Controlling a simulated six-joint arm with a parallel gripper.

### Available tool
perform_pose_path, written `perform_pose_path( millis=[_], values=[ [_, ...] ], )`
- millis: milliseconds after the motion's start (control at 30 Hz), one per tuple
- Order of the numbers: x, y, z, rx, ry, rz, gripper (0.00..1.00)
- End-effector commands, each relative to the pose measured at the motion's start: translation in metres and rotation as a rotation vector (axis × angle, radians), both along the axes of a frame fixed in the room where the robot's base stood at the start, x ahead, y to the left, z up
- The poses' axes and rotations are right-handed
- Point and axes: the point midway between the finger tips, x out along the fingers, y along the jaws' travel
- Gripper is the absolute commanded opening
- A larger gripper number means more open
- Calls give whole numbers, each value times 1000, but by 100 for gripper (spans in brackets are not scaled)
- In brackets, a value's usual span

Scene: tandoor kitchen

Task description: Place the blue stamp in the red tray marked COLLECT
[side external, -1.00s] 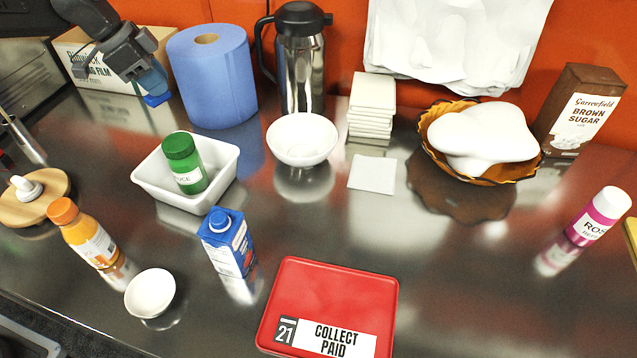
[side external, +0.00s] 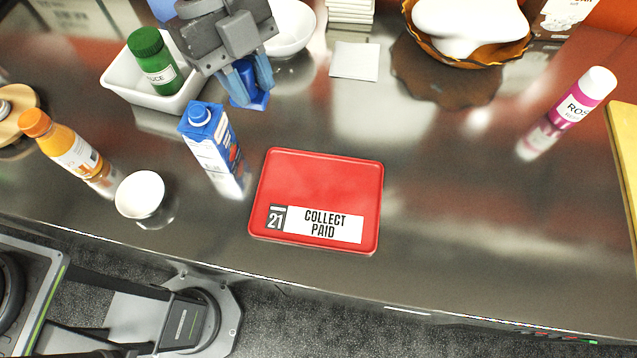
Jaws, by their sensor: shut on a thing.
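My gripper (side external: 248,88) is shut on the blue stamp (side external: 257,100) and holds it above the counter, behind and a little left of the red tray. The red tray (side external: 325,172) lies flat near the front of the counter, with a white label reading COLLECT PAID and the number 21. The tray is empty. The stamp is apart from the tray.
A blue-and-white carton (side external: 213,143) stands just left of the tray, near my gripper. A white bin (side external: 122,82) holds a green bottle (side external: 153,60). A small white bowl (side external: 140,194) and an orange bottle (side external: 62,143) stand left. The counter right of the tray is clear.

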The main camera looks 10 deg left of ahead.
Motion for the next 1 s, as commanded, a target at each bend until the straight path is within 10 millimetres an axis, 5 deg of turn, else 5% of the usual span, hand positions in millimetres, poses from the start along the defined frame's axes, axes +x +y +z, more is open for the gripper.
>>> perform_pose_path(
  millis=[367, 800, 1000],
  values=[
    [-3, -6, -46, 2, 3, 5, 2],
    [-46, -84, -100, 3, 4, 3, 2],
    [-54, -100, -110, 1, 2, 8, 2]
  ],
)
